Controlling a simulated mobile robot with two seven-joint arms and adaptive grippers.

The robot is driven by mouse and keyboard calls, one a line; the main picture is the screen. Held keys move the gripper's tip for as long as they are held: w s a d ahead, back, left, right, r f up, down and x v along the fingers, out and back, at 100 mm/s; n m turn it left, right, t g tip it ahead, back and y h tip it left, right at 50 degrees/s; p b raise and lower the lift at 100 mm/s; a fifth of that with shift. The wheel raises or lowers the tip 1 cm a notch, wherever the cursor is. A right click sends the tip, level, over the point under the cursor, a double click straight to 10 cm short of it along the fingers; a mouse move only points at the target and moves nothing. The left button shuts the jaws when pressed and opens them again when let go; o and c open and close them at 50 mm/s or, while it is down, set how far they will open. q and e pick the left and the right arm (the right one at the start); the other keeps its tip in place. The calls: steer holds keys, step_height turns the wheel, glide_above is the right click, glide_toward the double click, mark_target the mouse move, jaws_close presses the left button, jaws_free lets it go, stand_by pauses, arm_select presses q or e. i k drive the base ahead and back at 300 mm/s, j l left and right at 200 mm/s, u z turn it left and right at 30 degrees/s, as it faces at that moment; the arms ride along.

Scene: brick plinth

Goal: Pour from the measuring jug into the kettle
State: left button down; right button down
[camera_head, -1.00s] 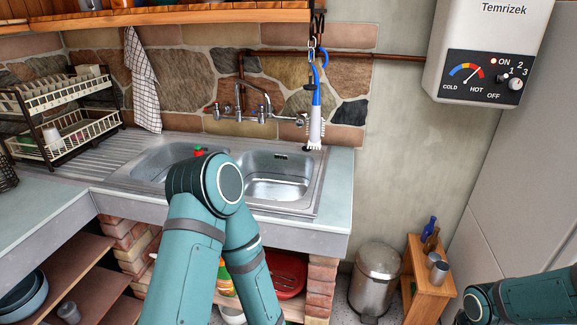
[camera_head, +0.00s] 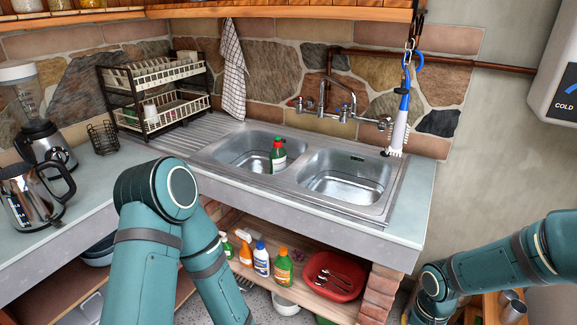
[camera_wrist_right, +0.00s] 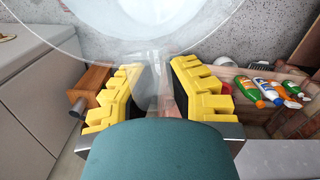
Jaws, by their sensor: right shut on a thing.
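A shiny steel kettle (camera_head: 35,195) with a dark handle stands on the counter at the far left of the head view. In the right wrist view my right gripper (camera_wrist_right: 157,88), with yellow stepped fingers, is shut on the clear measuring jug (camera_wrist_right: 150,48). The jug's see-through round body fills the top of that view, and the part between the fingers is hard to make out. I cannot tell whether it holds liquid. The right gripper and jug are outside the head view. My left arm shows in the head view, but its gripper does not.
A blender (camera_head: 45,140) stands behind the kettle, with a wire basket (camera_head: 103,137) and dish rack (camera_head: 155,95) to the right. A double sink (camera_head: 345,180) holds a green bottle (camera_head: 278,156). Bottles and a red bowl (camera_head: 335,275) sit on the shelf below.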

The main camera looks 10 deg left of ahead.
mark_target(28, 198)
steer(key=u, duration=2.05)
